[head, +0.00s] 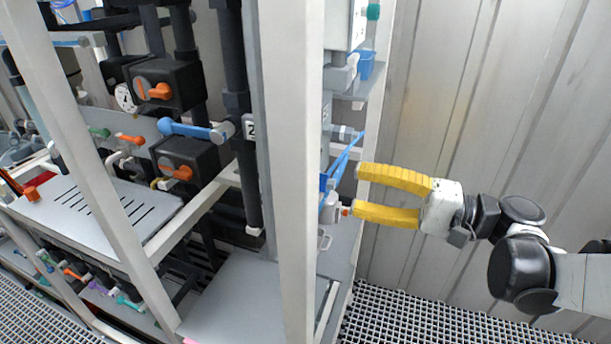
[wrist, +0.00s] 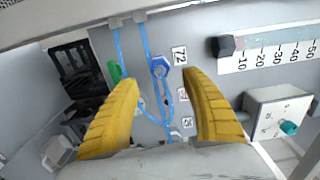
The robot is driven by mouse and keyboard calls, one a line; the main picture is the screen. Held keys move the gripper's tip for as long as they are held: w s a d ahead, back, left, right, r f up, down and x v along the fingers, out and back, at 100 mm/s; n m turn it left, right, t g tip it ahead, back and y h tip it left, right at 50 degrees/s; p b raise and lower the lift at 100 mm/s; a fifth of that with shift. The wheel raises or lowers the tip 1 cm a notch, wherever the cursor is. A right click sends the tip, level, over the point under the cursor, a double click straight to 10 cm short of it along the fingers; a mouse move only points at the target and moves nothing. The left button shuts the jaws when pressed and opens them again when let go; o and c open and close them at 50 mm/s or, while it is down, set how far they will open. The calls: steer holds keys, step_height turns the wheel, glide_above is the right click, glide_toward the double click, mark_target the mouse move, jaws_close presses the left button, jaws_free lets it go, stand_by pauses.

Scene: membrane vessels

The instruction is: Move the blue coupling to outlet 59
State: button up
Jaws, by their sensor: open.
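A blue coupling (wrist: 159,67) with a ring-like face sits on the grey panel beside the label 72, in the wrist view. Blue tubing loops down from the panel's top edge around it. Two more labelled spots (wrist: 183,94) (wrist: 187,122) lie below it; their numbers are too small to read, so I cannot tell which is outlet 59. My gripper (wrist: 162,79) has its yellow fingers spread, one on each side of the coupling in the picture, with nothing between them held. In the head view my gripper (head: 357,191) faces the panel side; the panel face is mostly hidden by a post.
A white frame post (head: 293,170) stands left of my gripper. A gauge scale (wrist: 270,45) and a box with a teal knob (wrist: 281,108) are right of the fingers. A green fitting (wrist: 114,72) is close to the left finger. Grating (head: 430,320) is clear below.

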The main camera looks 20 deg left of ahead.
mark_target(328, 184)
steer(key=shift+w+a, duration=0.15)
steer(key=shift+a, duration=2.1)
steer(key=shift+w+a, duration=0.15)
steer(key=shift+a, duration=2.05)
steer(key=shift+b, duration=0.3)
jaws_close()
steer(key=shift+d, duration=0.2)
steer(key=shift+s+d, duration=0.15)
steer(key=shift+d, duration=1.25)
steer(key=shift+s+d, duration=0.1)
steer(key=shift+d, duration=1.3)
steer(key=shift+d, duration=0.1)
